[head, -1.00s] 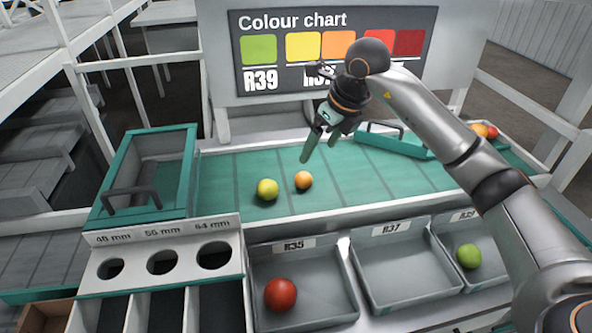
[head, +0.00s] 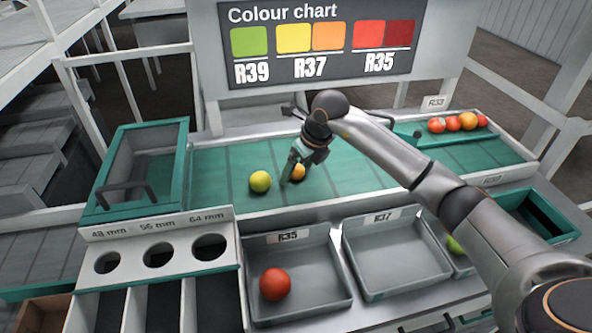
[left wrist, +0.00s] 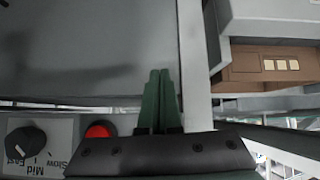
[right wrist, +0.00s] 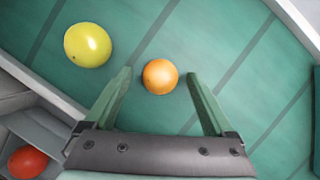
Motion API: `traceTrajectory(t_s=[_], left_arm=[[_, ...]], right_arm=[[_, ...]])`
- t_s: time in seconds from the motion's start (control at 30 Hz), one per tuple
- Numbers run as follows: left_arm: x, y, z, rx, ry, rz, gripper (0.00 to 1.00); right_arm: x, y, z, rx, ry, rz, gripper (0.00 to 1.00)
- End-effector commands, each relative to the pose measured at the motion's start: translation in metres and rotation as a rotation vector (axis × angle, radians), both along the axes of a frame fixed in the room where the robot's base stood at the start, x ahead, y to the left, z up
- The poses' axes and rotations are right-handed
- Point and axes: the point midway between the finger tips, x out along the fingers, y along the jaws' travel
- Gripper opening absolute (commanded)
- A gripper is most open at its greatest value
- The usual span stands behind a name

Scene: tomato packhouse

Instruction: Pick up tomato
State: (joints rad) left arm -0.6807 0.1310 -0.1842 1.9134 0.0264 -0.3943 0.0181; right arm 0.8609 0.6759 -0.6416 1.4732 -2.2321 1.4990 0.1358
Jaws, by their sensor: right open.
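An orange tomato (head: 299,171) lies on the green belt (head: 215,180), partly hidden by my right gripper (head: 293,170). In the right wrist view the orange tomato (right wrist: 160,76) sits between the open fingertips of my right gripper (right wrist: 160,74), with gaps on both sides. A yellow tomato (head: 260,181) lies to its left on the belt and also shows in the right wrist view (right wrist: 88,45). My left gripper (left wrist: 160,75) is shut and empty in the left wrist view, over a grey surface; it is out of the head view.
A red tomato (head: 275,284) lies in the R35 tray (head: 330,300). The R37 tray (head: 395,260) is empty. A green tomato (head: 454,245) is partly behind my right arm. Several red and orange tomatoes (head: 452,123) sit at the belt's right. A sizing panel (head: 130,245) stands left.

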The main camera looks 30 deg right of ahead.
Motion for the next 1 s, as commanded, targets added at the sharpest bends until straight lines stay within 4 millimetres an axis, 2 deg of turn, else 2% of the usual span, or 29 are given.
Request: traceTrajectory(t_s=[0.17,0.7,1.0], left_arm=[[0.0008,-0.0001,0.0003,0.0,-0.002,0.0,0.0],[0.0014,0.0,0.0008,-0.001,-0.003,0.0,0.0],[0.0016,0.0,0.0003,-0.001,-0.004,0.0,0.0]], right_arm=[[-0.0001,-0.0001,0.0001,0.0,0.0,0.0,0.86],[-0.0001,-0.0004,0.0006,0.0,0.0,0.0,0.26],[0.0,-0.0004,0.0028,-0.001,-0.001,0.0,0.26]])
